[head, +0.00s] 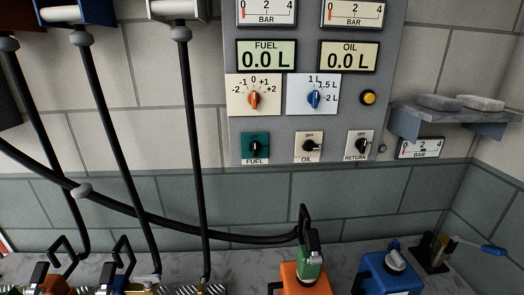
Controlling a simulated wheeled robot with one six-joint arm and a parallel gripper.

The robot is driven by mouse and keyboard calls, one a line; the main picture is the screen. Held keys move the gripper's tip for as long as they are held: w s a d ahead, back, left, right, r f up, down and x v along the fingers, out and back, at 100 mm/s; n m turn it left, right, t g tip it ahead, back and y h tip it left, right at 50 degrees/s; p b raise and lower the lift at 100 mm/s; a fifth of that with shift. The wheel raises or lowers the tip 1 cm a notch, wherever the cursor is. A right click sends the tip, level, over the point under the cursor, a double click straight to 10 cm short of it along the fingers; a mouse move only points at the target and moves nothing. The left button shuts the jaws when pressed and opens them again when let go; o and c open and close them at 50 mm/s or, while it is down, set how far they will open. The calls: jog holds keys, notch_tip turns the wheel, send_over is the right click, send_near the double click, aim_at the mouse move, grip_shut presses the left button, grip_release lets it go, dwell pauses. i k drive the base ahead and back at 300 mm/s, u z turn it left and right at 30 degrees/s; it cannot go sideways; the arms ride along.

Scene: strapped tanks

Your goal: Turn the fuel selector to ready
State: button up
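The fuel selector (254,147) is a black knob on a green plate marked FUEL, low on the left of the grey panel. Its handle looks roughly upright; the small word above it is too dark to read, so I cannot tell its setting. Beside it are the oil knob (311,146), on a cream plate marked OFF at the top, with its handle pointing right, and the return knob (359,147). My gripper is not in view.
Above are an orange dial (254,100), a blue dial (314,99) and a yellow button (369,97). The fuel display (266,55) reads 0.0 L. Black hoses hang at left; one runs to a green nozzle (309,263) at an orange tank (303,281). A shelf (450,122) juts out right.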

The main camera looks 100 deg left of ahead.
aim_at(254, 146)
jog(key=u, duration=3.4)
jog(key=i, duration=0.15)
jog(key=z, duration=0.05)
